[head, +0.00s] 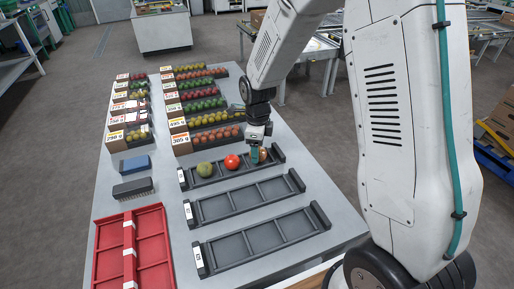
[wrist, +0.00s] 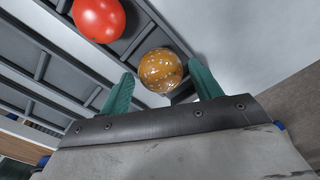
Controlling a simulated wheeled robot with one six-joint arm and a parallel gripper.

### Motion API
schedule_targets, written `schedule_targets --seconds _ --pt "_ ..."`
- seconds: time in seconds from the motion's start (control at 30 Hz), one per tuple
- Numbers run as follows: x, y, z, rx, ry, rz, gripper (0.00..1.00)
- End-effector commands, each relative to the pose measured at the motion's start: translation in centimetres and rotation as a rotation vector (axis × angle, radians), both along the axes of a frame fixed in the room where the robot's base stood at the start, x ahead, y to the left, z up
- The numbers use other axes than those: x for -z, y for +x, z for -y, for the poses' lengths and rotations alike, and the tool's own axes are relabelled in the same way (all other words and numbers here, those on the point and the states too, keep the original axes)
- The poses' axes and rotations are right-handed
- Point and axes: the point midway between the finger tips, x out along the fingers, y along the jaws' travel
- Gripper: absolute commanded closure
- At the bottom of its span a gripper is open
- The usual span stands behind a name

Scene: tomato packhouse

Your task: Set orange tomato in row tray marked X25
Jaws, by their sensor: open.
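The orange tomato (wrist: 160,70), speckled with pale glints, sits at the right end of the back row tray (head: 217,179). My gripper (wrist: 161,73) is open, its green fingers on either side of the tomato; contact cannot be told. In the head view my gripper (head: 258,154) is low over that end and mostly hides the orange tomato. A red tomato (head: 232,161) and a green tomato (head: 204,169) sit in the same tray. The middle row tray (head: 245,203) and front row tray (head: 262,240) are empty. Their end labels are too small to read.
Several labelled boxes of small tomatoes (head: 208,118) fill the back of the table. Bare tabletop (head: 300,155) lies right of the back tray.

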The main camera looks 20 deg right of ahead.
Motion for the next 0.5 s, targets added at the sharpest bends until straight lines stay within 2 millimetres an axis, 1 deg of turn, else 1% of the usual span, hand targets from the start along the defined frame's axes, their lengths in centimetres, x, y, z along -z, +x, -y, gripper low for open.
schedule_targets --seconds 0.5 --pt "-2.7 0.1 0.0 0.000 0.000 0.004 0.36"
